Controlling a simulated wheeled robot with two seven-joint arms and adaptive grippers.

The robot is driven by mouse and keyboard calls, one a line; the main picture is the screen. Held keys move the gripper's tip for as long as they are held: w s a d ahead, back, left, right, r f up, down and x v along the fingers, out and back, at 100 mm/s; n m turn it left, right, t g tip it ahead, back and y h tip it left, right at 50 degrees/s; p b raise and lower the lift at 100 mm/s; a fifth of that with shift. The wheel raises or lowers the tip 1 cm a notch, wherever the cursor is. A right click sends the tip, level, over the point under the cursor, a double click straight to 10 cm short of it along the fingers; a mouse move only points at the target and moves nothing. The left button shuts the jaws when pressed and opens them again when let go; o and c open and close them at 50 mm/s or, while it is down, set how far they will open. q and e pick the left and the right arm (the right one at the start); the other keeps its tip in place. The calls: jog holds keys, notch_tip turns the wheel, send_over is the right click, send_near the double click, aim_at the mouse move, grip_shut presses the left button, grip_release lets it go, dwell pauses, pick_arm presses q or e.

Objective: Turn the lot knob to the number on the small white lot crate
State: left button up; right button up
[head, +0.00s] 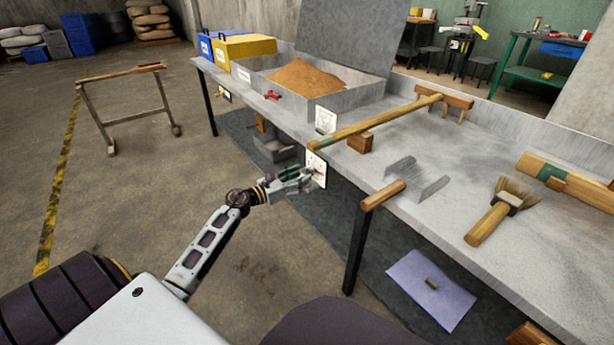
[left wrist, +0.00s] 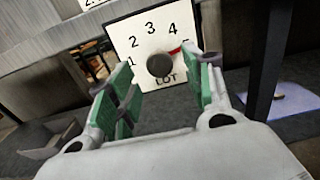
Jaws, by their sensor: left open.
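A red pointer mark (left wrist: 176,50) sits to the knob's upper right, just below the 4; further numbers there are hidden by a finger. The plate (head: 319,165) hangs at the table's front edge in the head view. My left gripper (left wrist: 163,80) is open, its green-padded fingers on either side of the knob; I cannot tell whether they touch it. It also shows in the head view (head: 303,179). I cannot make out a small white lot crate.
The table (head: 470,165) holds a grey tray (head: 352,101) of brown grain, a long wooden-handled tool (head: 390,120), a grey scoop (head: 418,181) and a brush (head: 495,216). A table leg (head: 356,250) stands right of my left gripper.

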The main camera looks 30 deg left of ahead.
aim_at(312, 172)
pick_arm(q)
jog(key=x, duration=0.3)
jog(key=shift+w+d+b, duration=0.1)
jog(key=shift+w+b, duration=0.05)
jog(key=shift+b, duration=0.15)
jog(key=c, duration=1)
